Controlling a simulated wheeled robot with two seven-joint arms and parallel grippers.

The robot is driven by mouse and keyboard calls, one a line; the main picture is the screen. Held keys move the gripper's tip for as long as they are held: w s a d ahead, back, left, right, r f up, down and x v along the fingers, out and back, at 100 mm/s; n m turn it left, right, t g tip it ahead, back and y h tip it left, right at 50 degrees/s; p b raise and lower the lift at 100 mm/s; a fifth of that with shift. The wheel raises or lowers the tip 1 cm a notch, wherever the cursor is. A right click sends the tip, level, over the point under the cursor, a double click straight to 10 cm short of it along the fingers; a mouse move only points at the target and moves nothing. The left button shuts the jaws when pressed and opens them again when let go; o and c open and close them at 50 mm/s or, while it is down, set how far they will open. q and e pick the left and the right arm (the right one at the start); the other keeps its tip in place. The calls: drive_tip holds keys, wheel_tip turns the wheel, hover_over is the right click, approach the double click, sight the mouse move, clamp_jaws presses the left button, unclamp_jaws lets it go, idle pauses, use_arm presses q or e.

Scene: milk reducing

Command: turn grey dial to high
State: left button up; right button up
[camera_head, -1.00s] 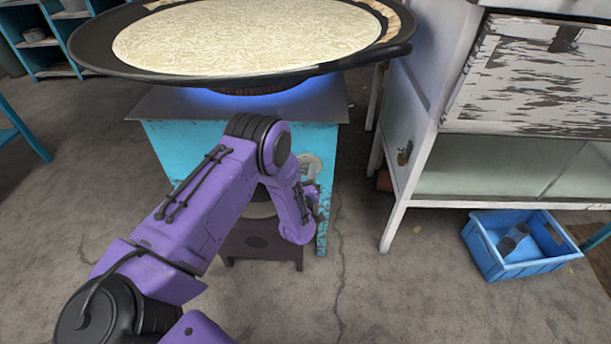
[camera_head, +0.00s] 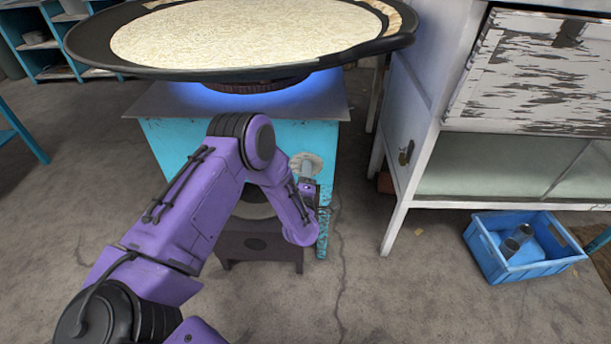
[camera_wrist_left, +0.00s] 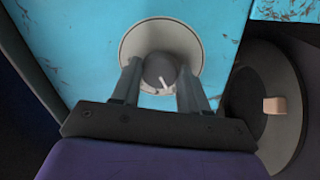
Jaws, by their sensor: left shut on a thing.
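The grey dial (camera_wrist_left: 160,72) sits on a round pale plate (camera_wrist_left: 135,40) on the front of the blue stove (camera_head: 175,150). A small white pointer shows on the dial, toward its lower edge in the left wrist view. My left gripper (camera_wrist_left: 158,85) is shut on the dial, with one finger on each side. In the head view my purple left arm reaches to the stove front, and the left gripper (camera_head: 308,185) is at the right part of it. The arm hides the dial there; part of the plate (camera_head: 305,163) shows. My right gripper is out of view.
A large black pan (camera_head: 90,50) of pale liquid stands on the stove over a blue glow. A dark round part with a tan tab (camera_wrist_left: 275,105) is right of the dial. A white cabinet (camera_head: 400,190) and a blue crate (camera_head: 490,265) stand to the right.

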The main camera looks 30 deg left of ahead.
use_arm(q)
drive_tip(key=shift+d+n, duration=0.15)
drive_tip(key=shift+n, duration=0.45)
drive_tip(key=o, duration=1.1)
drive_tip(key=shift+c, duration=0.2)
drive_tip(key=v, duration=1)
drive_tip(key=shift+s, duration=0.2)
drive_tip(key=shift+d, duration=0.1)
